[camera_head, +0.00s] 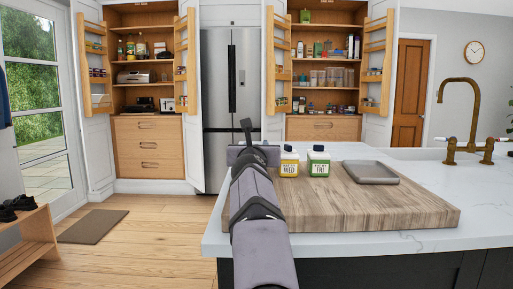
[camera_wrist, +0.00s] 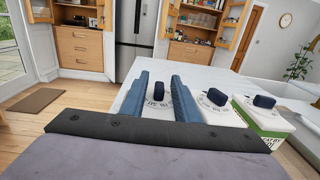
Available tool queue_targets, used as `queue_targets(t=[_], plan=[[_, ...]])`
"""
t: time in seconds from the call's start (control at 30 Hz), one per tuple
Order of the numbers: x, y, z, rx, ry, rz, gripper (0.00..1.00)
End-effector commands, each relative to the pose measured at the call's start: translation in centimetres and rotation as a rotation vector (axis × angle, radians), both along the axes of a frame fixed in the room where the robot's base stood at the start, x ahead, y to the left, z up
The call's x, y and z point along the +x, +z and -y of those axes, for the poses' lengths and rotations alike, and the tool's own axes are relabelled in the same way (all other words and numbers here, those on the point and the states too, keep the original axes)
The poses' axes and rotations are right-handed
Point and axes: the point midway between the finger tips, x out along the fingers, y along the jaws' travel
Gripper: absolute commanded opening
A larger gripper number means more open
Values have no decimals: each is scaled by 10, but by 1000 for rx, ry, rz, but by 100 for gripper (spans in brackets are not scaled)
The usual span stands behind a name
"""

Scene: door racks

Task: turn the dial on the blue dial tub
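In the wrist view, my gripper (camera_wrist: 160,78) has its two blue-grey fingers apart, one on each side of a dark dial knob (camera_wrist: 163,100) on a white, numbered top. Gaps show beside the knob, so the fingers do not appear closed on it. The side of this tub is hidden, so I cannot see its colour. In the head view, my gripper (camera_head: 247,138) hides the spot left of a yellow-labelled tub (camera_head: 289,164). No blue tub shows there.
A green-labelled tub (camera_head: 318,164) stands right of the yellow one. Both stand on a wooden board (camera_head: 400,210), with a grey tray (camera_head: 370,173) to their right. Two more dark dials (camera_wrist: 217,97) (camera_wrist: 264,101) are close to my right finger. A brass tap (camera_head: 450,120) rises further right.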

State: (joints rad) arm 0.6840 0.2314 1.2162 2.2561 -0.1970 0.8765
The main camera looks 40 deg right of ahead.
Motion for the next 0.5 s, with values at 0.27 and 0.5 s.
queue_targets(t=[0.27,0.5], plan=[[0,0,0,-1,1,1,30],[-7,1,-9,-2,2,2,30]])
